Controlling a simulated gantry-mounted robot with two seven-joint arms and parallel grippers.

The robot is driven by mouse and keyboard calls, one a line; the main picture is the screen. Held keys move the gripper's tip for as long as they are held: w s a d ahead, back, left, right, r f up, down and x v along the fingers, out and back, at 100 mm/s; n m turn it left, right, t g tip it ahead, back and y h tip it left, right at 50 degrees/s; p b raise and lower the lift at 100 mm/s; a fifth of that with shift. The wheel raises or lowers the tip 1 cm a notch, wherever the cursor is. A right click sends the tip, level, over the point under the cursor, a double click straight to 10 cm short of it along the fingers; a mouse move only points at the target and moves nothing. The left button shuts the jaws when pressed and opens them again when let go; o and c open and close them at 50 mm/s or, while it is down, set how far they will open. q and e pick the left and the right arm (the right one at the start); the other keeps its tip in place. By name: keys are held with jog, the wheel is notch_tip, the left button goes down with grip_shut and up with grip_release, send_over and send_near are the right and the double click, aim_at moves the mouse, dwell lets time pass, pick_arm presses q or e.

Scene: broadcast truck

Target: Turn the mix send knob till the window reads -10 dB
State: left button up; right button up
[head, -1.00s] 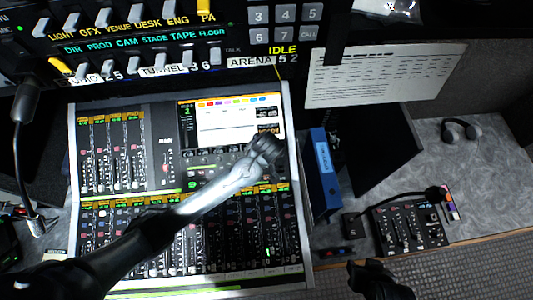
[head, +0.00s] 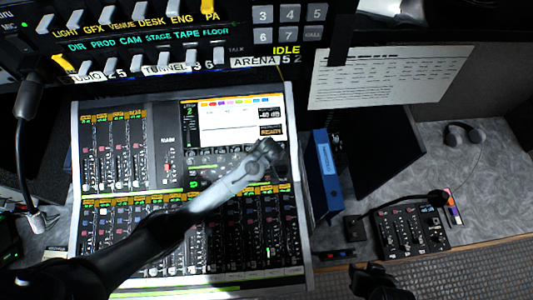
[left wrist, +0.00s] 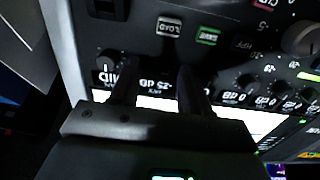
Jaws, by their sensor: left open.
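The mixing console (head: 169,128) has a lit screen with a small window (head: 269,114) at its right that appears to read -40 dB. My left gripper (head: 268,152) is just below this window, over the console's right side. In the left wrist view my left gripper (left wrist: 158,88) has its two fingers apart, with an upside-down, blurred dB readout (left wrist: 158,84) showing between them. A dark knob (left wrist: 110,60) is beside the left finger. I cannot tell which knob is the mix send; the gripper hides part of the panel. My right gripper (head: 375,278) is low at right, its fingers unclear.
An intercom panel (head: 150,40) hangs above the console. A blue binder (head: 325,170) stands right of it. A small mixer (head: 412,230) with a gooseneck microphone, headphones (head: 462,133) and a printed sheet (head: 385,78) are farther right.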

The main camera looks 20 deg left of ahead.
pick_arm(q)
jog(key=shift+c, duration=0.3)
grip_shut()
jog(key=m+p, duration=0.2)
jog(key=shift+r+p, duration=0.2)
jog(key=shift+p, duration=0.15)
jog(key=m+p, duration=0.2)
jog(key=m, duration=0.1)
jog(key=m+p, duration=0.2)
jog(key=m, duration=0.2)
jog(key=shift+f, duration=0.1)
jog(key=shift+d+f+m+p, duration=0.1)
jog(key=shift+m+p, duration=0.4)
jog(key=shift+m, duration=0.9)
